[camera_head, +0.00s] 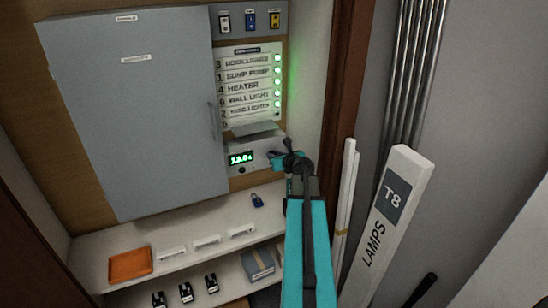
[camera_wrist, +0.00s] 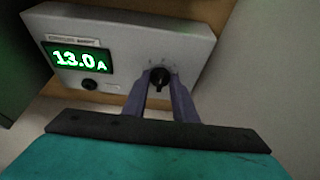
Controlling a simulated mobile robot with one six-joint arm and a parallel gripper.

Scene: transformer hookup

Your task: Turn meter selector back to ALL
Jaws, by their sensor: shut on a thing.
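The meter (camera_wrist: 121,30) is a grey box with a green display (camera_wrist: 78,59) that reads 13.0A in the wrist view. Its black selector knob (camera_wrist: 159,77) is on the right of the panel, with small marks around it too blurred to read. My gripper (camera_wrist: 161,84) is shut on the knob, with one finger on each side. In the head view the meter's display (camera_head: 241,158) glows green, and my gripper (camera_head: 287,155) is at the right end of the meter, hiding the knob.
A grey cabinet door (camera_head: 135,110) stands left of the meter. A labelled panel (camera_head: 247,88) with several green lights is above. A lamp box (camera_head: 395,210) stands at the right.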

